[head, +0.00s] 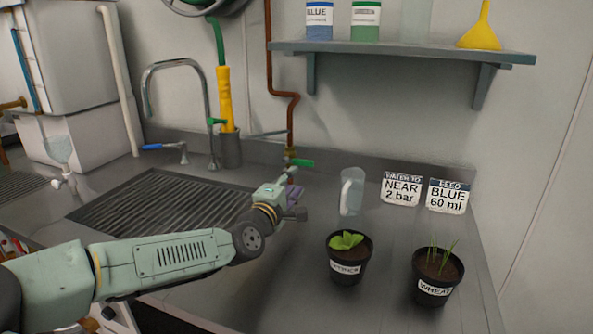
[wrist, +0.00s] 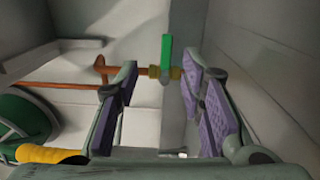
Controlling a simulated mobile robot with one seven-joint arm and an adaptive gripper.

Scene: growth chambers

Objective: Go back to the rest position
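My gripper (head: 294,197) is over the steel counter, in front of the wall pipe, at the end of my outstretched arm. In the wrist view my gripper (wrist: 160,85) shows its purple-padded fingers spread apart with no object held. A valve with a green lever (wrist: 167,52) on a copper pipe (wrist: 60,85) appears beyond and between the fingers. In the head view the green lever (head: 302,162) sits at the pipe's lower end, just behind the gripper. The gap between finger and lever is hard to judge.
A clear jug (head: 352,190), a lettuce pot (head: 347,268) and a wheat pot (head: 435,288) stand right of my gripper. Two sign cards (head: 401,189) lean at the back. A ribbed drainboard (head: 130,205) lies left, below a tap (head: 207,110). A shelf (head: 400,50) hangs above.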

